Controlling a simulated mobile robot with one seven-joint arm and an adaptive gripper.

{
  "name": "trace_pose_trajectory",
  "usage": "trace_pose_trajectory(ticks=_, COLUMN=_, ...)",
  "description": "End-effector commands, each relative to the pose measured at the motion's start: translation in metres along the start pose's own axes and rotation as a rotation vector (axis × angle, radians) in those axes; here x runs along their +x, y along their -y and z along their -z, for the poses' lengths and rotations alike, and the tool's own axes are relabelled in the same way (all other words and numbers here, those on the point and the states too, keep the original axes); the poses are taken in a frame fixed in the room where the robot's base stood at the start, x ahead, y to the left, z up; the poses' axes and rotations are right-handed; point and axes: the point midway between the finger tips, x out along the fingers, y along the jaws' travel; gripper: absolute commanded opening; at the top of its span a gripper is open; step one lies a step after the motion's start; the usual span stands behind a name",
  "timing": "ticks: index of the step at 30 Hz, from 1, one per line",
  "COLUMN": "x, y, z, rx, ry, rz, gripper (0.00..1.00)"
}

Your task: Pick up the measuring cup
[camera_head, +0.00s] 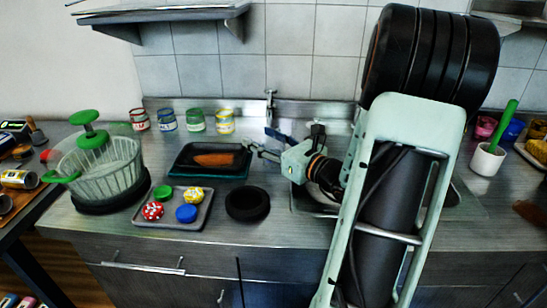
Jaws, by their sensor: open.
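I cannot pick out a measuring cup for certain in the head view. A small dark blue item (276,134), too small to identify, shows behind the counter's middle, close to my gripper. My gripper (283,139) is open over the counter near the sink, with its fingers spread towards the back wall. One finger reaches left to the right edge of a dark tray (184,171), and I cannot tell whether they touch. The tray holds an orange-brown piece (214,160). My arm hides much of the sink area.
A clear ribbed bowl with green handles (100,165) stands left. Several jars (167,120) line the back. A small grey tray (174,221) holds colourful round items, beside a black round dish (247,203). A white cup (486,160) with a green-handled tool stands right. A shelf (170,14) hangs above.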

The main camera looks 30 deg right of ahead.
Motion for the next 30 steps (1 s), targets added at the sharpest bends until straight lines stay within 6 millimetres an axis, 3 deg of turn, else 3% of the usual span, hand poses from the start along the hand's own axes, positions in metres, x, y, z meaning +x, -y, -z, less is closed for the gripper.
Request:
trace_pose_trajectory(ticks=3, x=0.0099, y=-0.0003, z=0.0, rx=0.0, ry=0.001, rz=0.0, gripper=0.5)
trace_pose_trajectory(ticks=10, x=0.0112, y=0.0, z=-0.0006, rx=0.0, ry=0.0, rz=0.001, gripper=0.5)
trace_pose_trajectory(ticks=23, x=0.0109, y=0.0, z=-0.0006, rx=0.0, ry=0.0, rz=0.001, gripper=0.04)
trace_pose_trajectory(ticks=30, x=0.0109, y=0.0, z=-0.0008, rx=0.0, ry=0.0, rz=0.001, gripper=0.03)
